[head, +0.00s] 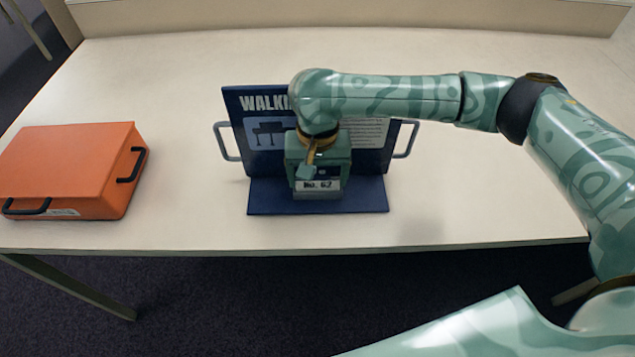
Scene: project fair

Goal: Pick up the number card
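The number card (318,185), a small pale card reading "No. 62", stands low at the front of a dark blue display board (236,130). It seems to sit in a grey holder (318,195) on the board's flat base. My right gripper (318,178) is directly above and against the card in the picture, pointing down. Its body hides the area just behind the card. The fingertips do not show clearly, so I cannot tell whether they are open or closed, or touching the card. My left gripper is not in view.
The board has a "WALKI..." heading, partly hidden by my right arm, and a grey handle on each side (222,140). An orange case (65,165) with black handles lies at the left. The pale table (480,215) is otherwise clear, with its front edge close by.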

